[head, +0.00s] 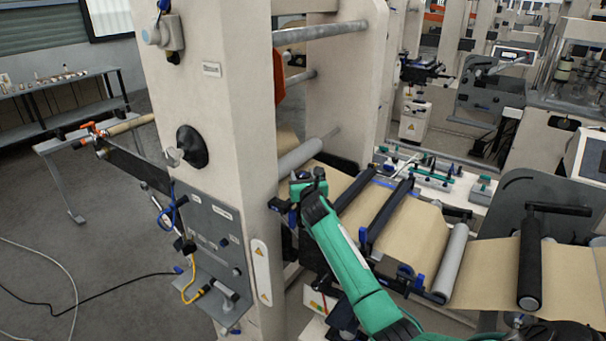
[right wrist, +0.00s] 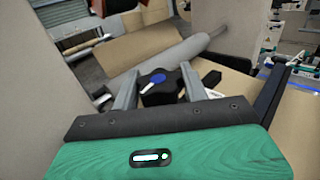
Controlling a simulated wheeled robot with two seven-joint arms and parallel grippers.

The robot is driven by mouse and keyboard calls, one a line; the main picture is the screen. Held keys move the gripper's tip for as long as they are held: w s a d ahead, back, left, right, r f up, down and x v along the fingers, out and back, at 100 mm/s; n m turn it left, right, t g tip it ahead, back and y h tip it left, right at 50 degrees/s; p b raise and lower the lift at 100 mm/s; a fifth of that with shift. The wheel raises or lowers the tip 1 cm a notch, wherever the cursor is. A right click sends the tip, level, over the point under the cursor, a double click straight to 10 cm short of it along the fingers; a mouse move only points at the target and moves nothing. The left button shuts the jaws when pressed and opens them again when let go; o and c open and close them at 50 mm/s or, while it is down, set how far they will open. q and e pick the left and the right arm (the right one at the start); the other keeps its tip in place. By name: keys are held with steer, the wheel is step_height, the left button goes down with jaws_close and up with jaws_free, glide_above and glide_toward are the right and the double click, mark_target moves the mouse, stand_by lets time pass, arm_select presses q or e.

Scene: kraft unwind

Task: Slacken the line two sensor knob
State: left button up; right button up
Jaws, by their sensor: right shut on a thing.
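The sensor knob (right wrist: 158,88) is black with a blue face and sits between the two grey fingers of my right gripper (right wrist: 158,86) in the right wrist view. The fingers are closed against its sides. In the head view my green right arm reaches up to the machine frame, and my right gripper (head: 297,192) is beside the upright, at the edge of the brown paper web. The knob is mostly hidden there by the gripper. My left gripper is not in view.
A grey roller (right wrist: 165,58) lies just behind the knob. The large beige upright (head: 225,110) stands left of the gripper. Dark cross bars (head: 390,208) span the paper web (head: 415,235) to the right. A grey panel with cables (head: 210,245) is on the upright's front.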

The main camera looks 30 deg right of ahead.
steer(key=n+y, duration=0.2)
steer(key=shift+d+t+y+p, duration=0.1)
steer(key=shift+t+y+p, duration=0.2)
steer(key=shift+t, duration=0.1)
steer(key=n+y, duration=0.2)
steer(key=y, duration=0.1)
steer(key=shift+f+y, duration=0.1)
steer(key=shift+y, duration=0.3)
steer(key=shift+n+y, duration=0.8)
steer(key=shift+y, duration=0.3)
steer(key=shift+a+f+n+y+b, duration=0.2)
steer(key=shift+n+y+b, duration=0.5)
steer(key=shift+y, duration=0.5)
steer(key=n+g+y+b, duration=0.2)
steer(key=y+b, duration=0.1)
steer(key=b, duration=0.2)
steer(key=n+g+y+b, duration=0.3)
steer(key=y+b, duration=0.1)
steer(key=b, duration=0.1)
steer(key=n+g+y+b, duration=0.2)
steer(key=n+y+b, duration=0.1)
steer(key=b, duration=0.2)
steer(key=shift+s+a+f+g, duration=0.15)
steer(key=shift+a+f+g, duration=0.05)
steer(key=shift+a+g, duration=0.1)
steer(key=shift+r+n+g+y+b, duration=0.15)
steer(key=shift+n+g+y+b, duration=0.45)
steer(key=shift+b, duration=0.5)
steer(key=shift+s, duration=0.1)
